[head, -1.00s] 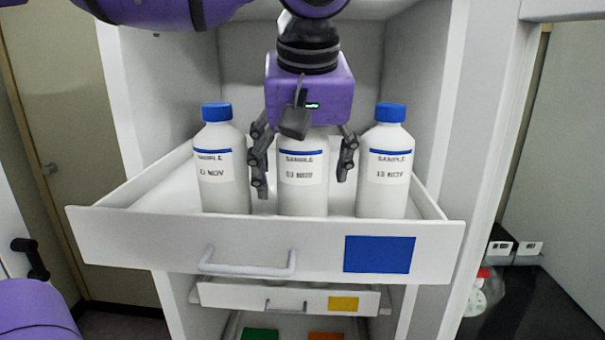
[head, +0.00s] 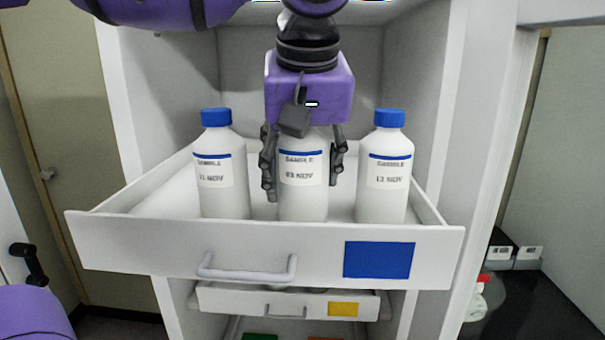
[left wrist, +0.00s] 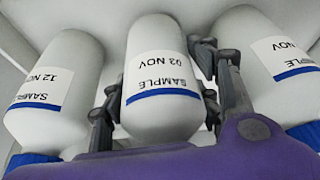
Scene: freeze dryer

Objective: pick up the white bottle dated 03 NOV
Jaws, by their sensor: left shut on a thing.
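The white bottle dated 03 NOV (head: 303,190) stands upright in the middle of the open top drawer (head: 130,240). Its label also reads in the left wrist view (left wrist: 160,70), upside down. My left gripper (head: 303,180) comes from above and is shut on this bottle, one finger on each side. The gripper body hides the bottle's cap and shoulder. My right gripper is not in view.
The drawer front has a handle (head: 246,270) and a blue patch (head: 379,260). A lower drawer with a yellow patch (head: 343,309) is slightly out. Cabinet walls close in on both sides. Narrow gaps separate the bottles.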

